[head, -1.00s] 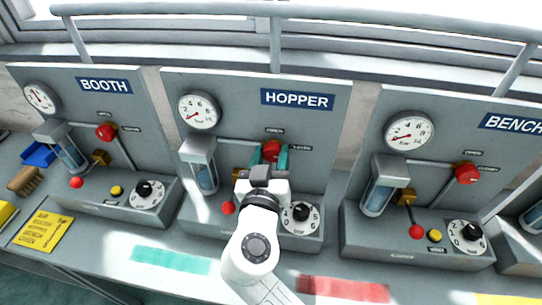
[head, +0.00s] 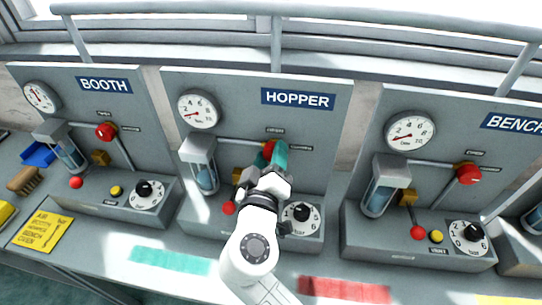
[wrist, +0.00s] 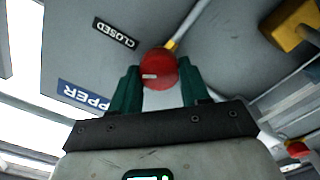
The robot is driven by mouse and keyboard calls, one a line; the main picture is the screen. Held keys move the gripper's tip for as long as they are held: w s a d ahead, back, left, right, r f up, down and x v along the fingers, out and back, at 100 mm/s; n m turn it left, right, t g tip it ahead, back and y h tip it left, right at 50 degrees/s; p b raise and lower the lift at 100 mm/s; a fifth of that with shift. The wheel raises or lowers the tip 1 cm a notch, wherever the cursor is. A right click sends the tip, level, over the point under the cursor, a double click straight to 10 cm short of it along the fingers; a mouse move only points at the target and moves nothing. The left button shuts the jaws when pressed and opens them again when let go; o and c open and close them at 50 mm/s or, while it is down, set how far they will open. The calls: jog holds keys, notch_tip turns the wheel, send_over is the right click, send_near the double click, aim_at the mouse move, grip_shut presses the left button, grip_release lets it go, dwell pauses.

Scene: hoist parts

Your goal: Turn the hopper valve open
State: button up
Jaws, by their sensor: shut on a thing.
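The hopper panel (head: 330,125) stands in the middle of the head view, with a blue HOPPER sign (head: 298,99). Its valve has a red round knob (head: 267,150), mostly covered by my gripper (head: 275,158) there. In the wrist view the red knob (wrist: 158,70) sits between the green fingertips of my gripper (wrist: 160,82), which is shut on it. A metal rod (wrist: 188,25) runs from the knob to the upper edge. A CLOSED label (wrist: 116,32) is on the panel near the knob. The hopper gauge (head: 199,110) needle points to the lower left.
The booth panel (head: 85,95) stands to the left and the bench panel (head: 440,110) to the right, with similar red knobs. Below my gripper are the hopper's black dial (head: 302,213) and red button (head: 228,208). A glass cylinder (head: 205,178) is to its left. A rail (head: 400,33) runs behind.

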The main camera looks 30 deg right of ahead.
jog(key=n+p, duration=0.1)
jog(key=n, duration=0.4)
jog(key=shift+n+p, duration=0.3)
jog(key=shift+p, duration=0.1)
jog(key=n+p, duration=0.1)
jog(key=n, duration=0.2)
jog(key=shift+a+f, duration=0.1)
jog(key=shift+f+n+p, duration=0.1)
jog(key=shift+n+p, duration=0.7)
jog(key=shift+n, duration=0.6)
jog(key=shift+f, duration=0.1)
jog(key=o, duration=1.1)
jog(key=shift+c, duration=0.2)
jog(key=b+v, duration=0.2)
jog(key=v, duration=0.8)
jog(key=shift+s+a, duration=0.2)
jog(key=shift+s, duration=0.1)
